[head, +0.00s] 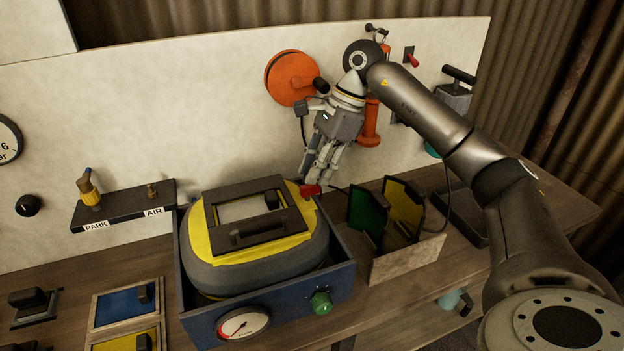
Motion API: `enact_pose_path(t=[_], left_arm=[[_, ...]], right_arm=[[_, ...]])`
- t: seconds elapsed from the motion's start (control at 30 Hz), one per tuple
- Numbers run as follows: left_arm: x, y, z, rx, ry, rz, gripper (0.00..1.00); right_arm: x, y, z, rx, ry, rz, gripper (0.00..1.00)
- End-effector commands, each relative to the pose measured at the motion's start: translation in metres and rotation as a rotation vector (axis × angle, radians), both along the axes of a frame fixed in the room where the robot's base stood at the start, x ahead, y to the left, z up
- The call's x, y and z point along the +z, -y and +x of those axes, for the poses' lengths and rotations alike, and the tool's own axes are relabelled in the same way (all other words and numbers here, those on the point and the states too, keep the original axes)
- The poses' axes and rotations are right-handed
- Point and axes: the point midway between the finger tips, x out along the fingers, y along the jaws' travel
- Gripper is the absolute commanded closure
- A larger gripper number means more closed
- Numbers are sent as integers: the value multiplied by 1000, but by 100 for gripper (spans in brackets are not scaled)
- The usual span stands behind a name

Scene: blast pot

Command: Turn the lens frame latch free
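The lens frame (202,208) is a black rectangular frame around a pale window, on top of a yellow and grey helmet (215,277). A black bar handle (255,233) lies across its near part. A small red latch (311,191) sits at the helmet's right rear, beside the frame. My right gripper (313,180) points down, with its fingertips at or just above the red latch. I cannot tell whether they touch it or how far they are apart. My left gripper is out of view.
The helmet sits in a blue box (190,322) with a gauge (243,323) and a green knob (321,302). A holder (408,259) with green and yellow plates stands to the right. An orange disc (291,78) hangs on the pale back panel behind my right gripper.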

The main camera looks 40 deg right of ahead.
Motion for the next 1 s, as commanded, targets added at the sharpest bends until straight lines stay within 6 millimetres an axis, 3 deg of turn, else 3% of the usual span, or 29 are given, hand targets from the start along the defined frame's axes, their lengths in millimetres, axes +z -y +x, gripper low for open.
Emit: enact_pose_path(t=[0.2, 0.4, 1.0], left_arm=[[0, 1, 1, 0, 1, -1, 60], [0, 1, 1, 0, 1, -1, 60], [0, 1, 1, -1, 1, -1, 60]], right_arm=[[46, 18, -3, -2, 6, 2, 79], [72, 29, -6, -1, 5, 1, 79], [80, 33, -7, -1, 2, 1, 79]])
